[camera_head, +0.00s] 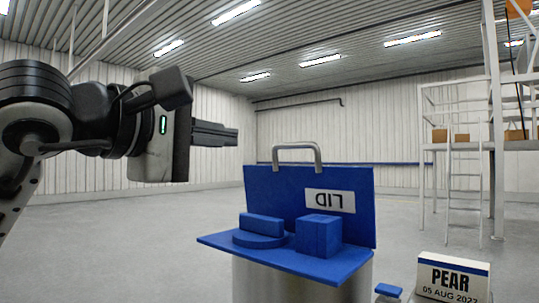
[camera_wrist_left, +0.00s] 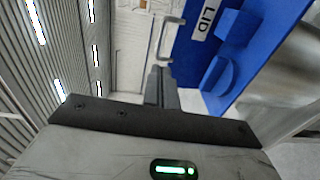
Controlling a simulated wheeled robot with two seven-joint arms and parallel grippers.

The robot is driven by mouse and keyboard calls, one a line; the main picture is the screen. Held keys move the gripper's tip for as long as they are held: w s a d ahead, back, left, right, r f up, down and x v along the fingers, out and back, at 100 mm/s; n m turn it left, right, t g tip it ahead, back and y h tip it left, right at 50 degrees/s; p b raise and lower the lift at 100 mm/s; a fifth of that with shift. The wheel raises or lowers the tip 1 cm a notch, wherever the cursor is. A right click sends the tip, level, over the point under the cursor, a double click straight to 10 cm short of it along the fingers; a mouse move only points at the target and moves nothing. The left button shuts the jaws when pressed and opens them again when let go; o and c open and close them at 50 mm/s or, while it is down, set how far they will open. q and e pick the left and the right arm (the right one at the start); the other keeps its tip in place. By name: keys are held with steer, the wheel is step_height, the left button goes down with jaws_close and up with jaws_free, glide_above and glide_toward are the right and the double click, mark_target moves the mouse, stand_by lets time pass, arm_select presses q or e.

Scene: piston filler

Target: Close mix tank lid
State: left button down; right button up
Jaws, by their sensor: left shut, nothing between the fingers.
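The blue mix tank lid (camera_head: 270,188) stands raised, nearly upright, at the back of the blue tank top (camera_head: 290,262). Its "LID" label (camera_head: 330,202) reads upside down in the head view. A grey handle (camera_head: 297,146) rises at the lid's upper edge. The metal tank body (camera_head: 300,287) is below. My left gripper (camera_head: 234,137) is shut and empty, left of the lid and near handle height, apart from it. The left wrist view shows the shut fingers (camera_wrist_left: 160,73) close below the handle (camera_wrist_left: 168,40) in the picture. My right gripper is not in view.
A round blue piece and a blue block (camera_head: 319,236) sit on the tank top. A "PEAR" sign (camera_head: 453,279) and a small blue piece (camera_head: 389,290) are at lower right. A white platform with ladder (camera_head: 464,180) stands behind right. The floor at left is clear.

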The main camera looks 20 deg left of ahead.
mark_target(294, 146)
arm_select(q)
steer(key=p+x, duration=0.1)
steer(key=x, duration=1.1)
steer(key=shift+d, duration=0.15)
steer(key=shift+w+d+f, duration=0.1)
steer(key=shift+w+d, duration=0.15)
steer(key=shift+w, duration=0.35)
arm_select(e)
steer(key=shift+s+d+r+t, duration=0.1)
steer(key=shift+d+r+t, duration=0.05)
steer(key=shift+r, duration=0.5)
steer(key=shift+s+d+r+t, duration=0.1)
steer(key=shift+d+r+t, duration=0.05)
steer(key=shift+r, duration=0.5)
